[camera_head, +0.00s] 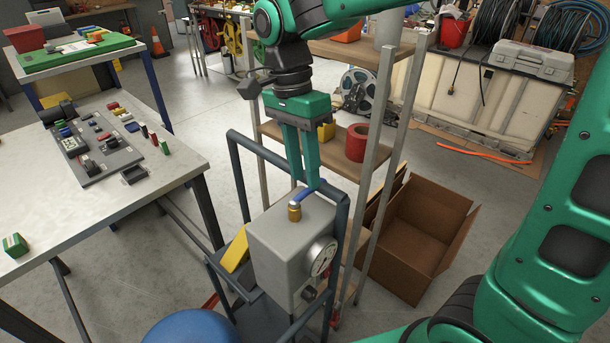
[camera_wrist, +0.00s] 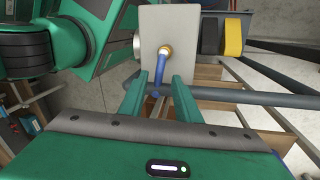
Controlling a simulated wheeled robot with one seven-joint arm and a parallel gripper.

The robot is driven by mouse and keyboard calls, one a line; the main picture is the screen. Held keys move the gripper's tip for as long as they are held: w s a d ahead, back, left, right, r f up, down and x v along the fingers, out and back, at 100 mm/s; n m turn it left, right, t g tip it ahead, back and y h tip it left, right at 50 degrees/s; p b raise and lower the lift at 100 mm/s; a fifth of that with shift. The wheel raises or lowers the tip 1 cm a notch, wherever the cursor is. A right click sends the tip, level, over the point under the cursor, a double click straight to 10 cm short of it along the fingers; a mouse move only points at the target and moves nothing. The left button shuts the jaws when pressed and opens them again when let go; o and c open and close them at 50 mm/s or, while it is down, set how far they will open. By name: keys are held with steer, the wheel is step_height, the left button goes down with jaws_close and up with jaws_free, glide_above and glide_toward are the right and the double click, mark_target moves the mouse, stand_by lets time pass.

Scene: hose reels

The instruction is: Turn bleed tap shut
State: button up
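The bleed tap is a brass fitting (camera_head: 295,212) with a blue lever (camera_head: 302,195), on top of a grey box (camera_head: 285,240). The lever points away from the fitting, towards the back right in the head view. My gripper (camera_head: 304,183) reaches down from above at the lever. In the wrist view the brass fitting (camera_wrist: 165,50) lies just beyond the fingertips. The blue lever (camera_wrist: 159,72) runs back between my two fingers (camera_wrist: 159,82), with a gap on each side. My gripper is open; I cannot tell whether its tips reach below the lever's height.
A dark tubular frame (camera_head: 240,185) surrounds the grey box, with a gauge (camera_head: 321,257) on its front. A wooden shelf rack (camera_head: 336,160) with a red roll (camera_head: 357,142) stands close behind. A cardboard box (camera_head: 415,240) is at right, a workbench (camera_head: 130,195) at left.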

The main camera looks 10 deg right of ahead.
mark_target(308, 192)
steer(key=shift+s+f, duration=0.2)
steer(key=shift+f, duration=0.9)
jaws_close()
steer(key=shift+d, duration=0.1)
